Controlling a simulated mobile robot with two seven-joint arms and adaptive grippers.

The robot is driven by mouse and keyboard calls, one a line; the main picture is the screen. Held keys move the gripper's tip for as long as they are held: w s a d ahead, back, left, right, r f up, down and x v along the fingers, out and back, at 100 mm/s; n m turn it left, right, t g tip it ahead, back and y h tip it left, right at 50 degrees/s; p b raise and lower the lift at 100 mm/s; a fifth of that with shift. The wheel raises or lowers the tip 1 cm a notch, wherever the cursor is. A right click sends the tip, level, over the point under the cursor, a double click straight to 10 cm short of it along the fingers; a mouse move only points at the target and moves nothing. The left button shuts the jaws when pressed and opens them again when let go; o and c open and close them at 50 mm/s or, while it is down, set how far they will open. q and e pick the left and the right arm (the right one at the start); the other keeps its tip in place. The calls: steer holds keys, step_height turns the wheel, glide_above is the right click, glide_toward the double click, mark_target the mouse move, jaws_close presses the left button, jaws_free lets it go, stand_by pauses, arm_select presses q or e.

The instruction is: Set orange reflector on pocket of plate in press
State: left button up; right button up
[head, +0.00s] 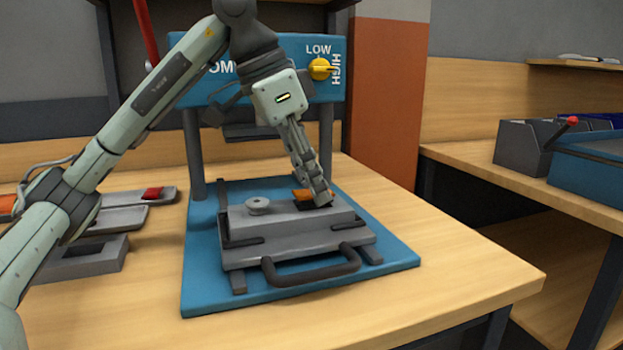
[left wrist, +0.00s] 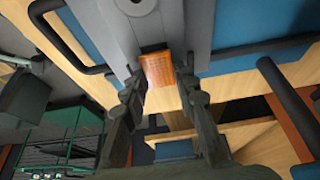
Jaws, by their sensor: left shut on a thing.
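The orange reflector (head: 300,194) is at the tips of my left gripper (head: 318,196), over the right part of the grey plate (head: 285,224) in the blue press (head: 195,265). In the left wrist view the orange reflector (left wrist: 157,70) shows between the two fingers (left wrist: 162,88), which are shut on it. A dark patch by the fingertips may be the pocket; the fingers partly hide it. I cannot tell whether the reflector touches the plate. My right gripper is not in view.
A round grey piece (head: 258,206) stands on the plate's left part. A dark handle (head: 312,268) sticks out in front. The press head (head: 235,78) with a yellow knob (head: 320,69) is above. Trays (head: 120,220) with a red piece (head: 153,193) lie left. The front right table is clear.

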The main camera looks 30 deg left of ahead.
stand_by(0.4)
arm_select(q)
steer(key=shift+f, duration=0.2)
stand_by(0.3)
steer(key=o, duration=0.9)
steer(key=shift+r, duration=0.1)
steer(key=v, duration=0.7)
steer(key=shift+r, duration=0.15)
steer(key=shift+s, duration=0.1)
